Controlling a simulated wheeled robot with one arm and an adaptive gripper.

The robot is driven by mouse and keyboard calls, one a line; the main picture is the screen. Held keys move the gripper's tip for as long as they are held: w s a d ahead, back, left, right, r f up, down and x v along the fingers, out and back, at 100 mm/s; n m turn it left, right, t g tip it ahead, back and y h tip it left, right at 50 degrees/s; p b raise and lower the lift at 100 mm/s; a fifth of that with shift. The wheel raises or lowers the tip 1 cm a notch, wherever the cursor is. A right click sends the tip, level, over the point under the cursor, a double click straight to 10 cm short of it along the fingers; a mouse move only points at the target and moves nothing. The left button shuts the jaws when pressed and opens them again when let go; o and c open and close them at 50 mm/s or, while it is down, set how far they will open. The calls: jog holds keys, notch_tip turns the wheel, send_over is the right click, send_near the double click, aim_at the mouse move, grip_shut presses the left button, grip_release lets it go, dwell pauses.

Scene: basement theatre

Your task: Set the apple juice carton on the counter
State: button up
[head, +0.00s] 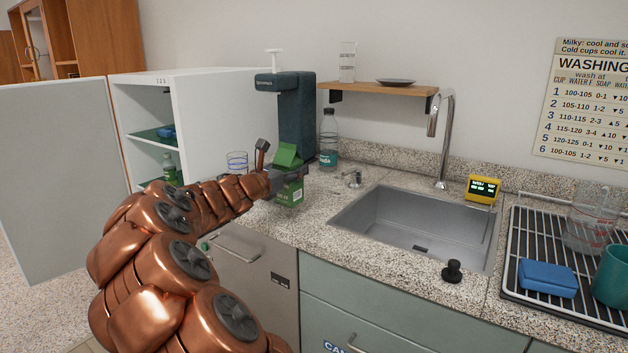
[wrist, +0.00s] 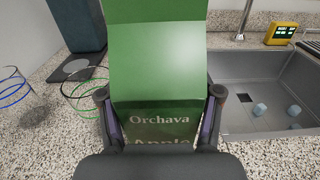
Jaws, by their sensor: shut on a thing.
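The apple juice carton (head: 290,190) is green with a gabled top, and "Orchava" and "Apple" show on it in the wrist view (wrist: 160,80). My gripper (head: 281,178) is shut on the carton, with one finger on each side of it in the wrist view (wrist: 162,115). The carton is upright, over the speckled counter (head: 318,190) just left of the sink. Its base is hidden in the wrist view, and I cannot tell whether it touches the counter.
The sink (head: 415,225) lies right of the carton. A dark dispenser (head: 297,115), a clear bottle (head: 328,140) and a ringed glass (head: 237,162) stand nearby. An open white cabinet (head: 205,120) is on the left. A dish rack (head: 560,260) stands far right.

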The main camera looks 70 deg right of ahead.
aim_at(290, 192)
jog(key=shift+s+d+f+b, duration=0.2)
jog(key=shift+s+d+f, duration=0.55)
jog(key=shift+d, duration=0.45)
jog(key=shift+s+d+f+b, duration=0.25)
jog(key=shift+s+d+f, duration=0.45)
jog(key=shift+d, duration=0.5)
jog(key=shift+s+d+f+b, duration=0.2)
jog(key=shift+s+d+f, duration=0.5)
jog(key=shift+d, duration=0.5)
jog(key=o, duration=1.7)
jog(key=shift+f, duration=0.1)
jog(key=shift+r, duration=0.2)
jog(key=v, duration=1.1)
jog(key=shift+a+f, duration=0.1)
jog(key=shift+a, duration=0.35)
